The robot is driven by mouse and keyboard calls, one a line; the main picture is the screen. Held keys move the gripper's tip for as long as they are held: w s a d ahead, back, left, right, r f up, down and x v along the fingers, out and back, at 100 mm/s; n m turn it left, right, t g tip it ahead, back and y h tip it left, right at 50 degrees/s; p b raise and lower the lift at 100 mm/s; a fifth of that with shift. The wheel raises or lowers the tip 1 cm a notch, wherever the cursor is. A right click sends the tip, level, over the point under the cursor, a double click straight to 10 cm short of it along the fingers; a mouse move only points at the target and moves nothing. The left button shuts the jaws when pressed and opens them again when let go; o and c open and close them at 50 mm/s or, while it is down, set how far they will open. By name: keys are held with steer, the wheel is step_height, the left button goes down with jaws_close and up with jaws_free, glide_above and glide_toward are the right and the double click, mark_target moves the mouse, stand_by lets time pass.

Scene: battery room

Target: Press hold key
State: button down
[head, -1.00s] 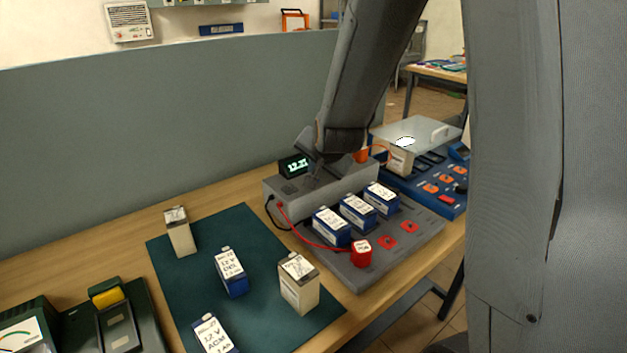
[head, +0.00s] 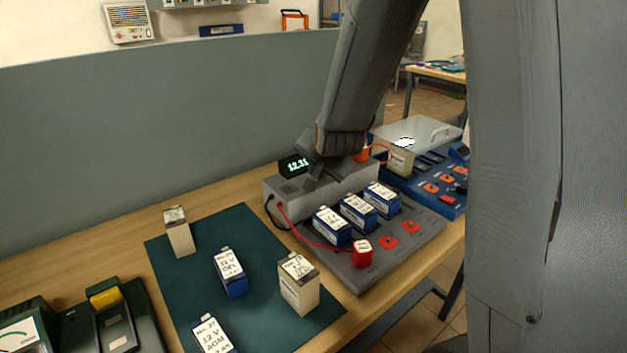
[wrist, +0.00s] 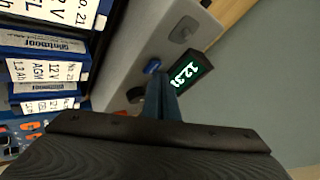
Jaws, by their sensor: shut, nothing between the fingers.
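The grey tester box (head: 290,192) stands at the back of the bench with a lit display (head: 294,165) that seems to read 12.31. In the wrist view the box's top carries a grey key (wrist: 183,29), a blue key (wrist: 153,66) and a dark round part (wrist: 135,95). I cannot read which is the hold key. My gripper (wrist: 157,84) is shut and empty, pointing down at the box top with its tips close to the blue key. I cannot tell whether they touch it. In the head view my gripper (head: 313,181) partly hides the box top.
Several blue batteries (head: 331,226) sit in the grey tray in front of the box. A red plug (head: 362,252) with a red lead stands there. A green mat (head: 200,268) at left bears more batteries. A blue unit (head: 447,205) with a clear lid stands at right.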

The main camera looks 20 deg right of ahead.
steer(key=shift+f+b, duration=0.3)
steer(key=shift+f, duration=0.1)
stand_by(0.3)
steer(key=shift+r, duration=0.2)
steer(key=shift+r+p, duration=0.6)
steer(key=shift+p, duration=0.05)
steer(key=shift+r, duration=0.15)
step_height(320, 180, up, 5)
steer(key=p, duration=0.3)
steer(key=shift+p, duration=0.35)
stand_by(0.4)
steer(key=s+f+n+g, duration=0.1)
steer(key=s, duration=0.2)
steer(key=s+f+n+g, duration=0.1)
steer(key=s, duration=0.2)
steer(key=s+f+n+g, duration=0.1)
steer(key=s+f+n, duration=0.1)
steer(key=s, duration=0.2)
steer(key=shift+a+y+b, duration=0.25)
steer(key=shift+y+b, duration=0.05)
steer(key=shift+b, duration=0.1)
steer(key=s+f+n+g, duration=0.3)
steer(key=s+n+g, duration=0.1)
steer(key=s, duration=1.1)
steer(key=shift+s+d+n+g+b, duration=0.3)
steer(key=shift+n+g+b, duration=0.1)
steer(key=shift+n, duration=0.3)
